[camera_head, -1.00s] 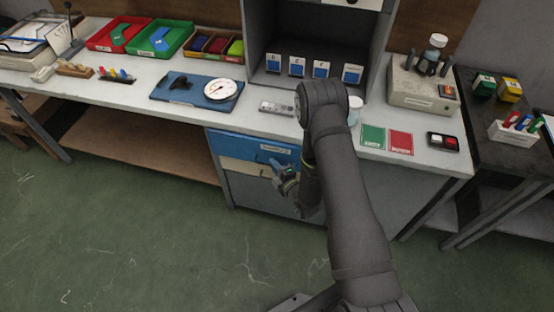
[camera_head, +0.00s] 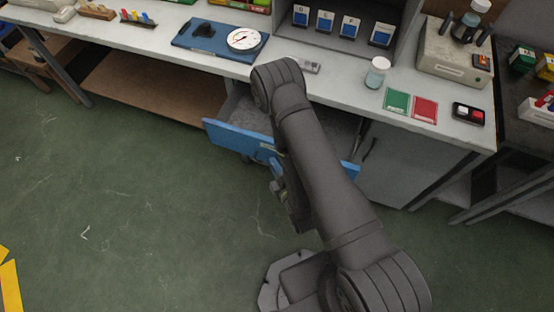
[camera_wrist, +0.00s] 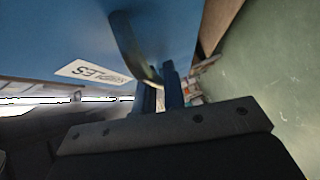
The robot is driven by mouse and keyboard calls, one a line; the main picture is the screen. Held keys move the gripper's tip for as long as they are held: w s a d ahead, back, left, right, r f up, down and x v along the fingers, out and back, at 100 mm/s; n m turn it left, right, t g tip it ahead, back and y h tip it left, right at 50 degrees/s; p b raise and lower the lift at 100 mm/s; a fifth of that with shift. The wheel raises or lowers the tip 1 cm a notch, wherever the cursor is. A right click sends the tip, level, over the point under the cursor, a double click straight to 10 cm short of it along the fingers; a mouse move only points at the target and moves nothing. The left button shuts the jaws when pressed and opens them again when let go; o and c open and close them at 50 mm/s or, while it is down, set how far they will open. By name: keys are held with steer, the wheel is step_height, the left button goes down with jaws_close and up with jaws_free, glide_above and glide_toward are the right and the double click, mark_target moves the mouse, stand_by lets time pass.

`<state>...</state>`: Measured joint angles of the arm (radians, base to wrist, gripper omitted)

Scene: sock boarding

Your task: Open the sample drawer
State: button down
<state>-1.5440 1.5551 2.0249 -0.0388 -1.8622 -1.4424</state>
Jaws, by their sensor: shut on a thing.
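The sample drawer, with a blue front (camera_head: 236,139), is pulled out from under the bench in the head view. Its grey inside shows behind the front, and my arm covers its middle. In the wrist view the blue front (camera_wrist: 60,35) fills the upper left, with a white label (camera_wrist: 93,72) ending in "LES". A dark curved handle (camera_wrist: 130,45) stands out from it. My gripper (camera_wrist: 160,85) is shut on the handle. In the head view my gripper (camera_head: 276,180) is small and partly hidden by my arm, in front of the drawer.
The bench top (camera_head: 340,85) holds a blue board with a white dial (camera_head: 243,39), a jar (camera_head: 377,73), green and red cards (camera_head: 424,109) and a switch box (camera_head: 468,113). The green floor (camera_head: 130,220) before the drawer is clear.

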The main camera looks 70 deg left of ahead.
stand_by(0.3)
steer(key=c, duration=1.8)
jaws_free()
